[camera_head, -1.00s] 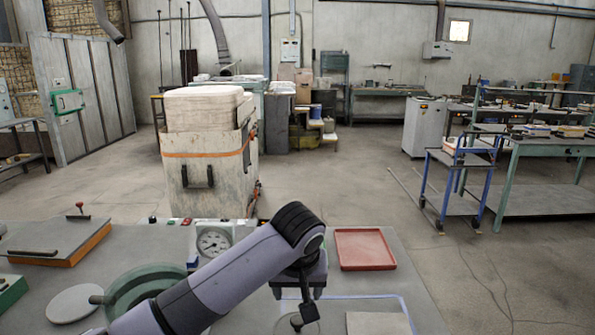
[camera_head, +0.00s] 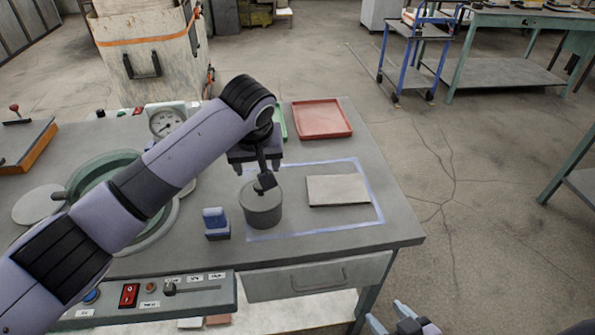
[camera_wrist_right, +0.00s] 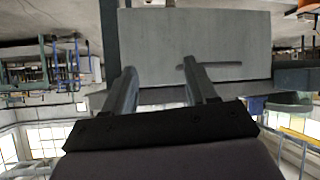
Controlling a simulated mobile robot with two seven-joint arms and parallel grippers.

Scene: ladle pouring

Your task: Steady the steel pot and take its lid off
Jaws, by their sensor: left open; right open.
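The steel pot (camera_head: 262,213) is a small grey cylinder with its lid (camera_head: 250,195) on, standing inside a blue outline on the bench. My left gripper (camera_head: 259,178) is open directly above the lid, pointing down. One dark finger overlaps the lid in the picture and hides part of its top, so I cannot tell whether it touches. My right gripper (camera_head: 402,322) is open and empty at the bottom of the head view, in front of the bench and away from the pot. In the right wrist view its two fingers (camera_wrist_right: 163,90) stand apart with nothing between them.
A flat grey plate (camera_head: 338,189) lies right of the pot, and a blue block (camera_head: 215,222) stands left of it. A red tray (camera_head: 321,119) is behind. A green round basin (camera_head: 92,185) is partly behind my left arm. A switch panel (camera_head: 150,296) edges the bench front.

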